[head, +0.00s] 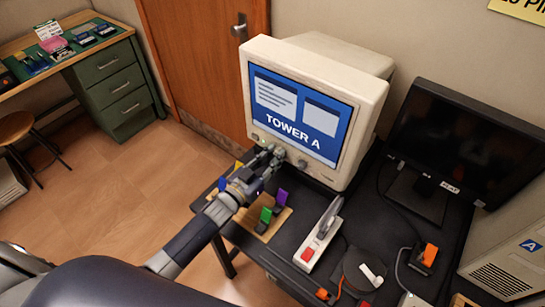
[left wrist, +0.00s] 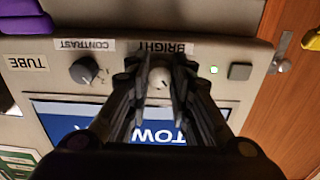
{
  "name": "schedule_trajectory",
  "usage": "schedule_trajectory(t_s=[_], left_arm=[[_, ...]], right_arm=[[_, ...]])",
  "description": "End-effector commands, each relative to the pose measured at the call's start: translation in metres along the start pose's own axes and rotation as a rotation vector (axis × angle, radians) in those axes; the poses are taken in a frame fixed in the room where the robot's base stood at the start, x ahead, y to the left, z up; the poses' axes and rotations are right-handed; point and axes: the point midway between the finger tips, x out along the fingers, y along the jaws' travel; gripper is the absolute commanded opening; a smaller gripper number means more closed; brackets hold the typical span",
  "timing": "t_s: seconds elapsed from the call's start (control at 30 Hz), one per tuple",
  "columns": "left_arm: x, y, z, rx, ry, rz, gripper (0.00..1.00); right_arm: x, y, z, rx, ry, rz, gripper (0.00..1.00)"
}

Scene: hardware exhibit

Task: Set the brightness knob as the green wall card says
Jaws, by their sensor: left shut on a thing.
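The CRT monitor (head: 378,97) stands on a dark table with "TOWER A" on its blue screen. My left gripper (head: 272,155) reaches its lower front panel. In the left wrist view, the panel appears upside down. My right gripper is out of view.
The contrast knob (left wrist: 84,70) is beside the fingers; a green light (left wrist: 214,70) and square button (left wrist: 240,71) are on the other side. Colored blocks (head: 279,196) and a white device with a red button (head: 318,238) stand in front. A black monitor (head: 470,135) is at right.

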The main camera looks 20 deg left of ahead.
Motion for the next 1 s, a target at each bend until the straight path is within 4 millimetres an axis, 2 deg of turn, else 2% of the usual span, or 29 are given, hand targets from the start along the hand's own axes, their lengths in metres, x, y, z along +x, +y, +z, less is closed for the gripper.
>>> schedule_trajectory(t_s=[0.37,1.0], left_arm=[[0.000,0.000,0.001,0.129,0.000,0.000,0.00],[0.000,-0.001,0.002,0.721,-0.001,-0.001,0.00]], right_arm=[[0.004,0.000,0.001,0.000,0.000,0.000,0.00],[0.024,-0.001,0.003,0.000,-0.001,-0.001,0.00]])
